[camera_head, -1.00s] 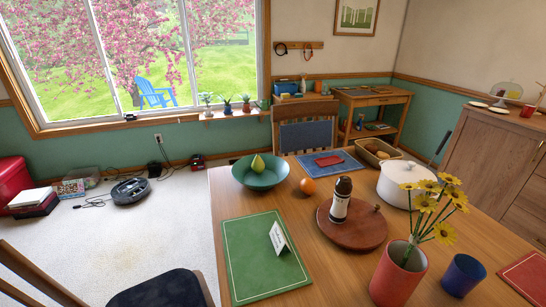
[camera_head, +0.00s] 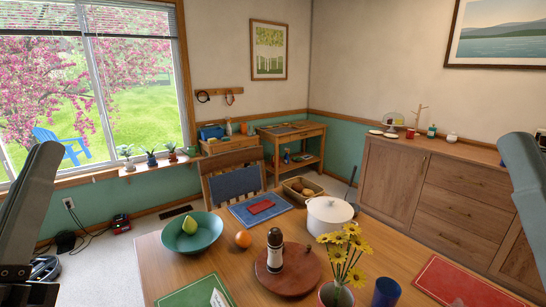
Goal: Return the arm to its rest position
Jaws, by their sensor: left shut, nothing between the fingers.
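My left arm stands upright at the left edge of the head view, a grey link in front of the window. My left gripper (camera_head: 18,293) is low in the bottom left corner, dark and partly cut off by the frame. It is shut and empty, left of the wooden table (camera_head: 152,262) and apart from it. My right arm shows only as a grey link at the right edge. Its gripper is not in view.
On the table are a teal bowl (camera_head: 174,242) with a pear, an orange (camera_head: 243,239), a white pot (camera_head: 327,217), a bottle (camera_head: 275,250) on a round board (camera_head: 297,277), yellow flowers (camera_head: 345,245) and a blue cup (camera_head: 386,292). A sideboard (camera_head: 463,206) stands at right.

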